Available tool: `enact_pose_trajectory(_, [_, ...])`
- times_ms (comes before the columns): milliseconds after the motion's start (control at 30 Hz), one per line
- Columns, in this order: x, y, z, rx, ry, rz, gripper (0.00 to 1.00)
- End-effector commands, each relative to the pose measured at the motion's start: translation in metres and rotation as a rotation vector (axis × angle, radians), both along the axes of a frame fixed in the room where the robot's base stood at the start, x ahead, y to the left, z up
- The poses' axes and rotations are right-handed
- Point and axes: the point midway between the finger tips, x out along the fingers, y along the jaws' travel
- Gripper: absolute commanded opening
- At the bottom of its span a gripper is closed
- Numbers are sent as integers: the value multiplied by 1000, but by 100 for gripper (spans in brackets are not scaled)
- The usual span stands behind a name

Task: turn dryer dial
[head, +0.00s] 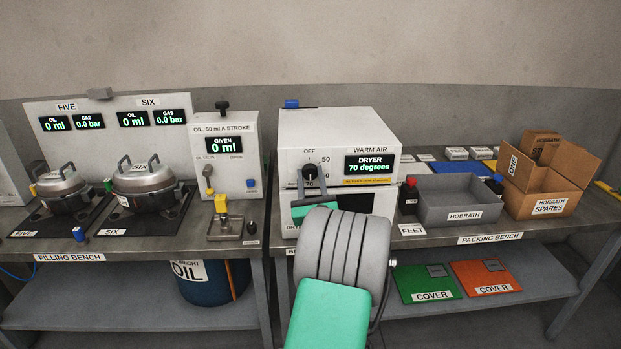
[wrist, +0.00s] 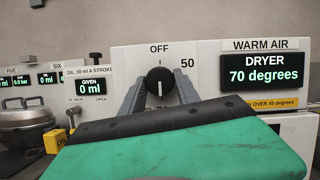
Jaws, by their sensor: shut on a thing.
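The dryer (head: 340,130) is a white box on the bench, with a black round dial (head: 310,170) on its front. The dryer display (head: 369,165) reads 70 degrees. My gripper (head: 311,179) is shut on the dial, with one grey finger on each side of it in the wrist view (wrist: 160,82). My arm hides part of the dryer's lower front.
Left of the dryer stand the oil dispenser (head: 227,140) and two metal pots (head: 143,181) on the filling bench. To its right are a grey Hobrath tray (head: 458,199) and an open cardboard spares box (head: 546,180). Covers (head: 426,283) lie on the lower shelf.

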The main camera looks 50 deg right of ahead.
Motion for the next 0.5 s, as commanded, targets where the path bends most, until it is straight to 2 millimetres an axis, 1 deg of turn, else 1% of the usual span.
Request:
enact_pose_trajectory(33, [0,0,0,0,0,0,11])
enact_pose_trajectory(167, [0,0,0,0,0,-1,0])
enact_pose_trajectory(500, [-1,-1,-1,-23,23,-2,0])
